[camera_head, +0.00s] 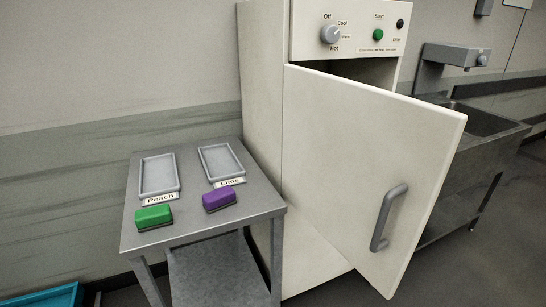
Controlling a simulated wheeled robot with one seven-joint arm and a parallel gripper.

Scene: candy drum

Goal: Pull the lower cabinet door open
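The lower cabinet door (350,165) is a flat cream panel on the front of the tall cream cabinet (262,80). It stands ajar, swung out toward me with its left edge at the cabinet. A dark gap shows above its top edge. A grey bar handle (388,218) is upright near its right edge, and nothing touches it. The door hides most of the cabinet's inside. My gripper is not in view.
A metal table (185,228) left of the cabinet holds two grey trays, a green block (153,217) and a purple block (219,200). A metal sink (480,120) stands right, behind the door. A blue container (45,296) is at lower left. Floor right of the door is clear.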

